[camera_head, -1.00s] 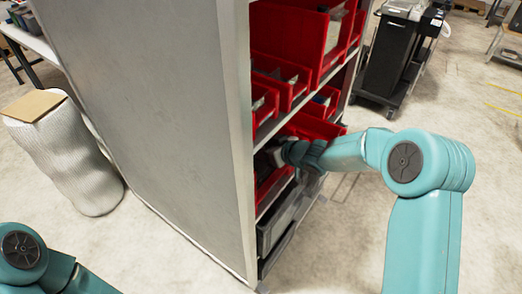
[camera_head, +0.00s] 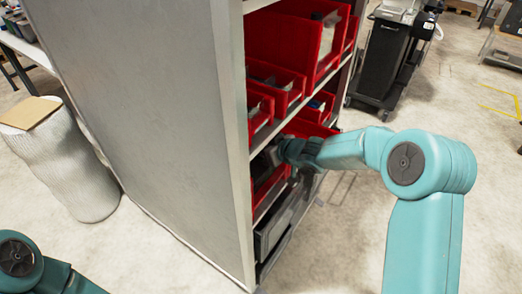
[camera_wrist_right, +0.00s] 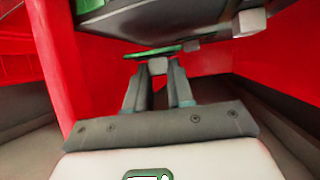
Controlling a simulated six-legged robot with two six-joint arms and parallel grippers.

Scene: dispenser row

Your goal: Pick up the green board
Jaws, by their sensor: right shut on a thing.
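The green board (camera_wrist_right: 150,53) shows in the right wrist view as a thin green edge with a pale block under it, right at my fingertips. My right gripper (camera_wrist_right: 159,70) is shut on it, inside a red bin. In the head view my right gripper (camera_head: 281,152) reaches into the lower part of the shelf, and the board cannot be made out there. A larger dark part (camera_wrist_right: 165,22) with pale blocks and some green hangs just above the fingers in the wrist view. My left arm shows at the lower left of the head view, but its gripper is out of frame.
The shelf's grey side panel (camera_head: 150,120) stands left of the opening. Red bins (camera_head: 278,85) fill the shelves above my right gripper, leaving little room. A grey bin (camera_head: 272,232) is below. A dark cart (camera_head: 385,65) stands behind, with open floor at the right.

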